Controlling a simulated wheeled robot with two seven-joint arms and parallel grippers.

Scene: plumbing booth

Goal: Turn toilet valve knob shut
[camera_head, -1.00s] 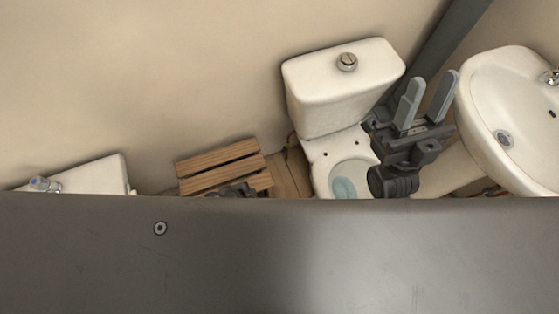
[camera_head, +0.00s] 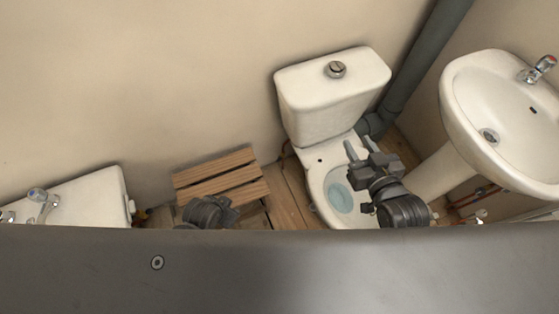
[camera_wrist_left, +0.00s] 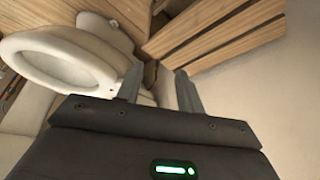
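The white toilet (camera_head: 330,110) stands at the centre right, with its cistern against the wall and its bowl open. It also shows in the left wrist view (camera_wrist_left: 75,55). I cannot make out the valve knob clearly in either view. My left gripper (camera_wrist_left: 157,72) is open and empty in the left wrist view, its two fingers apart, with the toilet to the left. In the head view my left arm's dark end shows in front of the wooden slats, its fingers unclear. My right gripper (camera_head: 360,146) is open and empty over the toilet bowl's right side.
A wooden slatted piece (camera_head: 222,173) stands left of the toilet. A pedestal sink (camera_head: 465,125) is at right and a white basin or tub with taps (camera_head: 85,200) at left. A grey pipe (camera_head: 425,60) runs down behind the toilet. Copper pipes (camera_head: 475,195) show under the sink.

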